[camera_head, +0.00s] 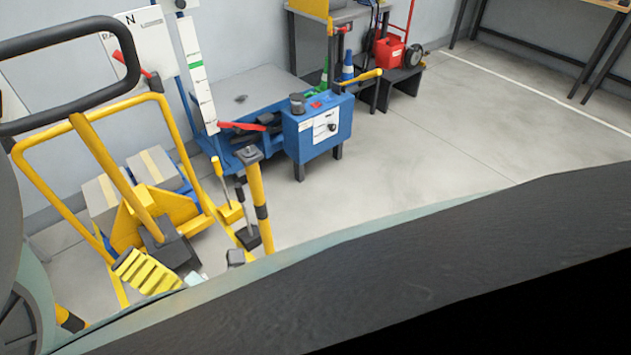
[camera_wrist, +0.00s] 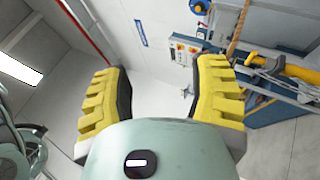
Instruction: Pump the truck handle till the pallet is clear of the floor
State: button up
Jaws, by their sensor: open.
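The truck handle (camera_head: 128,72) is a black loop at the upper left of the head view, on a slanted yellow shaft (camera_head: 105,160). The shaft runs down to a yellow truck body (camera_head: 152,208) with a dark base. Two grey boxes with tan strips (camera_head: 155,168) sit behind it. I cannot make out the pallet or its gap to the floor. My gripper (camera_wrist: 162,68) is open and empty in the wrist view, its two yellow ribbed fingers wide apart. One ribbed finger (camera_head: 148,272) shows low in the head view, below the handle and apart from it. The handle is not clearly seen in the wrist view.
A yellow tube frame (camera_head: 32,172) surrounds the boxes. A yellow-black post (camera_head: 259,198) stands close on the right. Floor (camera_head: 450,130) at the right is clear. My dark arm covers the bottom.

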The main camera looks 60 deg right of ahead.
jog(key=v, duration=0.7)
dwell(0.3)
jog(key=shift+s+f, duration=0.1)
jog(key=shift+s, duration=0.05)
dwell(0.3)
